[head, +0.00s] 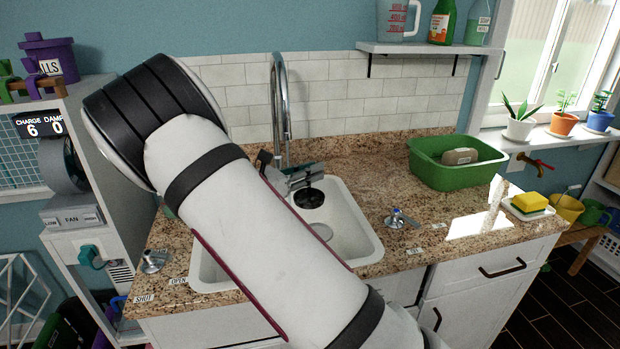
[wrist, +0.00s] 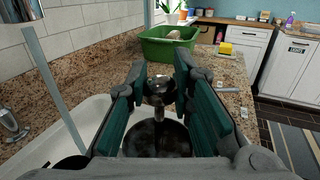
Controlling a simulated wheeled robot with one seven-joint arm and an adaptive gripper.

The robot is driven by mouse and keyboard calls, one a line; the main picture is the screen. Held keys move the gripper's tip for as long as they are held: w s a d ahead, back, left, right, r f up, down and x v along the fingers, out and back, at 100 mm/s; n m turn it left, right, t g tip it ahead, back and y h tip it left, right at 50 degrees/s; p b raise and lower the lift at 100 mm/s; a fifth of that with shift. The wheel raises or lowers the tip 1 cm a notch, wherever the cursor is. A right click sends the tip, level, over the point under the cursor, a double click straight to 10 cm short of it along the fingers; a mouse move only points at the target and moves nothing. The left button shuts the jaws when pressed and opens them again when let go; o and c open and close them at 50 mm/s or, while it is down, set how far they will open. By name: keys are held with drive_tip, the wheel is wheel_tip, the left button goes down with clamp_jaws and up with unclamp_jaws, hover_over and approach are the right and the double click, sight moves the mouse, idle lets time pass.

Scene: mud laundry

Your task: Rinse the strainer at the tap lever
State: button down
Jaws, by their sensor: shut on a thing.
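My gripper (head: 290,180) is over the sink (head: 362,238), behind my arm in the head view. Its green-padded fingers (wrist: 160,90) are shut on the knob of a dark round strainer (wrist: 158,138), which also shows as a black disc in the head view (head: 310,199). The strainer hangs above the basin, right of the tall chrome tap (head: 281,100). A lever (head: 152,261) stands on the counter left of the sink, beside SHUT and OPEN labels. Another small lever (head: 397,218) stands right of the sink, near small labels. I cannot tell which works the tap.
A green tub (head: 430,172) with a beige item stands at the back right of the granite counter. A yellow sponge (head: 530,202) lies on a dish at the right end. A shelf (head: 425,48) with a jug and bottles hangs above. The counter right of the sink is mostly clear.

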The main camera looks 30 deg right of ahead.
drive_tip(key=w+d+f+b, duration=0.1)
drive_tip(key=w+b, duration=0.5)
drive_tip(key=w, duration=0.2)
drive_tip(key=shift+f, duration=0.35)
drive_tip(key=shift+d, duration=0.3)
idle(0.4)
drive_tip(key=shift+d+p, duration=0.3)
drive_tip(key=shift+d, duration=0.1)
drive_tip(key=shift+a, duration=0.1)
drive_tip(key=shift+w+a, duration=0.1)
drive_tip(key=shift+a, duration=0.4)
drive_tip(key=shift+d, duration=0.2)
drive_tip(key=shift+d+p, duration=0.3)
drive_tip(key=shift+d, duration=0.1)
drive_tip(key=shift+s, duration=0.2)
